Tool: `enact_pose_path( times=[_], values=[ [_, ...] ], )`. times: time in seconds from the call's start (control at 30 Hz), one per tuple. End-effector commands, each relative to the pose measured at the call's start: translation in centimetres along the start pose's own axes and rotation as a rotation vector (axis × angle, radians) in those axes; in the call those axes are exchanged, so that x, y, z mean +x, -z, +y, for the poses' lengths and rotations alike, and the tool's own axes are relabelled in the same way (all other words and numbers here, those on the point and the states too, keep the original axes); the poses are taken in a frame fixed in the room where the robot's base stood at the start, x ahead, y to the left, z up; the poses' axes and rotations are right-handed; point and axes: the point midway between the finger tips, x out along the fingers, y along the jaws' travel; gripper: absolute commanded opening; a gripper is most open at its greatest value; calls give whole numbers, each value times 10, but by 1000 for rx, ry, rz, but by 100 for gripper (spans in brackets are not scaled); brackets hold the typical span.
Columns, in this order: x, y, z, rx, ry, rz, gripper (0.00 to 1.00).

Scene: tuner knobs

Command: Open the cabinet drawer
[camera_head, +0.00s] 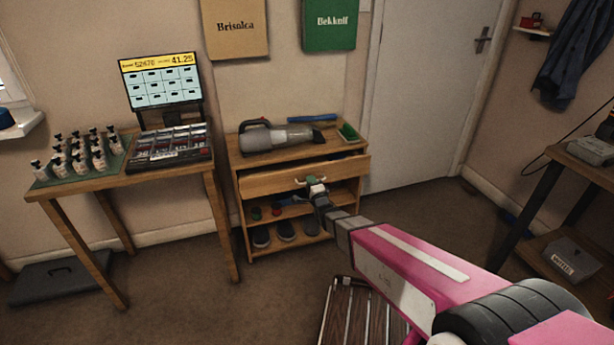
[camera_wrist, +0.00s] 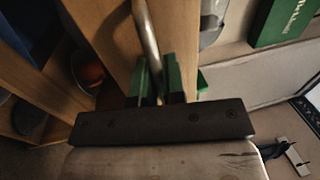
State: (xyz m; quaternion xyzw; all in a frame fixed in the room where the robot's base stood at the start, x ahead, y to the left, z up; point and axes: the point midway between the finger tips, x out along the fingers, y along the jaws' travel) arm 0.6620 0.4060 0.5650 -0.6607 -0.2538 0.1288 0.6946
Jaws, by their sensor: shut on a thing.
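The wooden cabinet (camera_head: 235,164) stands against the wall in the head view. Its drawer front (camera_head: 268,184) stands out a little from the cabinet body, with a narrow dark gap below the top. My gripper (camera_head: 311,182) is at the middle of the drawer front. In the wrist view, the green fingers of my gripper (camera_wrist: 160,82) are shut around the metal bar handle (camera_wrist: 147,38), one finger on each side. The wooden drawer front (camera_wrist: 110,40) fills the area next to the handle. The drawer's inside is mostly hidden.
A handheld vacuum (camera_head: 285,137) and a small green thing (camera_head: 348,132) lie on the cabinet top. Shoes (camera_head: 285,230) sit on the lower shelf. A table (camera_head: 75,187) with bottles stands left. A slatted wooden item (camera_head: 350,310) is on the floor below my arm.

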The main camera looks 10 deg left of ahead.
Motion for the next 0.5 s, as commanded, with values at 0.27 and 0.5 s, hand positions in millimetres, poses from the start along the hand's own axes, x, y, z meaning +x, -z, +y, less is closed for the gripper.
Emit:
enact_pose_path(
  times=[0.27, 0.5],
  values=[
    [-72, 0, -16, 1, 1, 1, 0],
    [-112, 0, -23, 1, 2, 1, 0]
  ],
)
